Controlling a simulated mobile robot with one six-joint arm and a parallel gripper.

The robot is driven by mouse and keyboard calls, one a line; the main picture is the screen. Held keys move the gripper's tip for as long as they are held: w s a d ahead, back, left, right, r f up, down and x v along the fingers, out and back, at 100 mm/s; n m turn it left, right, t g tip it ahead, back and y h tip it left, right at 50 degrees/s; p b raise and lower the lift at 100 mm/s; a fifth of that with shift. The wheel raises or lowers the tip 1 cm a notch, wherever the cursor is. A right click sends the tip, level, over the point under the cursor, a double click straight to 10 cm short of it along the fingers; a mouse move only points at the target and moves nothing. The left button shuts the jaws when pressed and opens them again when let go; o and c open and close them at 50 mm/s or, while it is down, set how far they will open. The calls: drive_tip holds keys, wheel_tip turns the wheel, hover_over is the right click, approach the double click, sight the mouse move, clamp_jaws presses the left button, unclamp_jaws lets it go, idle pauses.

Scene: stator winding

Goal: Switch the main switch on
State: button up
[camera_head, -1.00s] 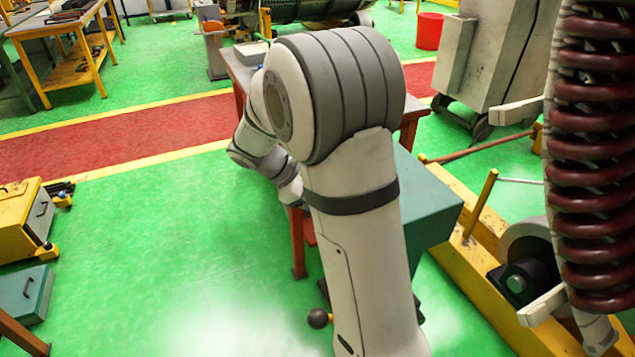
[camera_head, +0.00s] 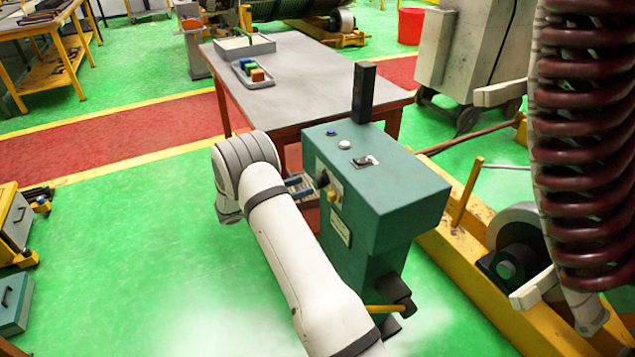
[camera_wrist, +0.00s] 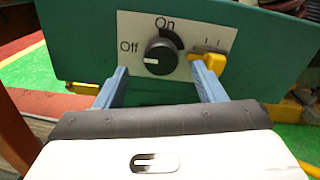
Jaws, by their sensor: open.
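The main switch is a round black knob (camera_wrist: 159,57) on a white plate (camera_wrist: 185,27) marked Off at its left and On above. The knob's white mark points left, toward Off. In the head view the knob (camera_head: 322,179) is on the left side face of the green cabinet (camera_head: 400,205). My gripper (camera_wrist: 160,70) is open and faces the plate. Its two blue fingers stand left and right of the knob, apart from it in the picture; the exact depth gap is hard to tell. The right finger overlaps the yellow lever (camera_wrist: 208,60) in the view.
The cabinet top has a blue button (camera_head: 331,132), a white button (camera_head: 344,145), a small toggle (camera_head: 365,161) and a dark post (camera_head: 364,92). A grey table (camera_head: 310,75) stands behind. A yellow frame (camera_head: 440,235) lies right of the cabinet.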

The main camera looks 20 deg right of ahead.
sight(314, 183)
drive_tip(key=d, duration=0.5)
